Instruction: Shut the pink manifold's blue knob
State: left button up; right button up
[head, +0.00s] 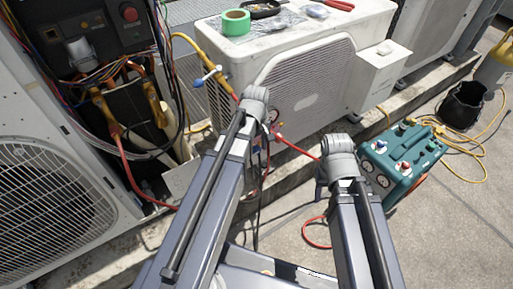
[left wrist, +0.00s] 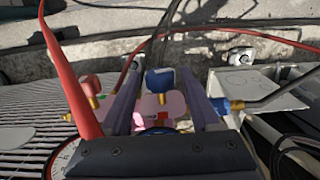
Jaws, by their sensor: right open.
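The pink manifold (left wrist: 150,112) shows in the left wrist view, with its blue knob (left wrist: 160,80) upright near the middle and a red knob (left wrist: 98,84) to the left. My left gripper (left wrist: 160,98) is open, one finger on each side of the blue knob, with gaps on both sides. The dark gripper body hides the manifold's lower part. In the head view the manifold (head: 276,130) is mostly hidden behind my left wrist. My right gripper (head: 321,183) is away to the right, mostly hidden by its own wrist; no object shows in it.
A white condenser (head: 300,85) stands behind the manifold, with green tape (head: 236,22) on top. An open unit with loose wires (head: 110,75) is at left. A teal machine (head: 402,158) stands on the floor at right. Red hoses (left wrist: 62,75) run close to my left gripper.

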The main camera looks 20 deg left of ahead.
pick_arm(q)
grip_shut()
dwell(0.3)
